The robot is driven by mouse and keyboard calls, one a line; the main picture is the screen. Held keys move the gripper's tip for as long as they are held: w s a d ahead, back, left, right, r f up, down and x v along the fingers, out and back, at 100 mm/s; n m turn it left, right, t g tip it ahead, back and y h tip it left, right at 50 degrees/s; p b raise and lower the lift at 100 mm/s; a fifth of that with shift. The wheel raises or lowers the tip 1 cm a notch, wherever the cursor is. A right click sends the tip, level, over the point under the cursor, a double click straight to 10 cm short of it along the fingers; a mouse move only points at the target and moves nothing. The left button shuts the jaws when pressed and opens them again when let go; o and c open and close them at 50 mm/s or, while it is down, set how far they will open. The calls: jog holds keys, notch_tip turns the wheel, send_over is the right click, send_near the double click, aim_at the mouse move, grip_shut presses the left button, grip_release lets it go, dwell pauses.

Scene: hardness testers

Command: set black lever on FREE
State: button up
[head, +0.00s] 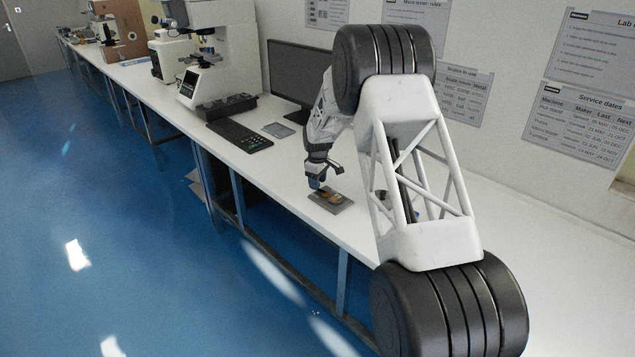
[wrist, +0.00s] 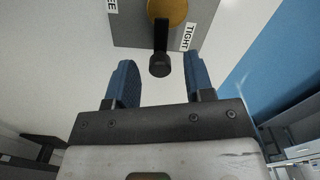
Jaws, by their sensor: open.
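A grey plate (head: 341,208) lies on the white bench below my gripper (head: 316,181) in the head view. In the wrist view the plate (wrist: 129,32) carries a round brass-coloured disc (wrist: 168,9), cut off by the top edge. A black lever (wrist: 160,38) runs from the disc toward my gripper (wrist: 158,78). Its knobbed end shows between the two blue fingertips, with visible gaps to both. The TIGHT label (wrist: 187,37) is to the lever's right, closer to it. A label reading "EE" (wrist: 112,5), partly cut off, is at upper left. The fingers are open and empty.
A keyboard (head: 239,135), a dark monitor (head: 296,75) and a white tester (head: 220,50) stand further along the bench. A small flat item (head: 279,130) lies beside the keyboard. The bench around the plate looks clear. The blue floor begins past its front edge.

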jog(key=shift+f, duration=0.15)
grip_shut()
jog(key=shift+d+m, duration=0.1)
jog(key=shift+m, duration=0.2)
jog(key=shift+w+d+m, duration=0.15)
jog(key=shift+w+m, duration=0.05)
jog(key=shift+m, duration=0.4)
jog(key=shift+w+d+m, duration=0.15)
jog(key=shift+m, duration=0.45)
jog(key=m, duration=0.2)
jog(key=d+m, duration=0.1)
jog(key=shift+w+d+m, duration=0.1)
jog(key=shift+w+m, duration=0.15)
jog(key=shift+m, duration=0.05)
jog(key=m, duration=0.1)
jog(key=d+m, duration=0.1)
jog(key=m, duration=0.1)
jog(key=shift+d+m, duration=0.35)
jog(key=shift+m, duration=0.65)
jog(key=shift+d+m, duration=0.3)
jog(key=shift+m, duration=0.7)
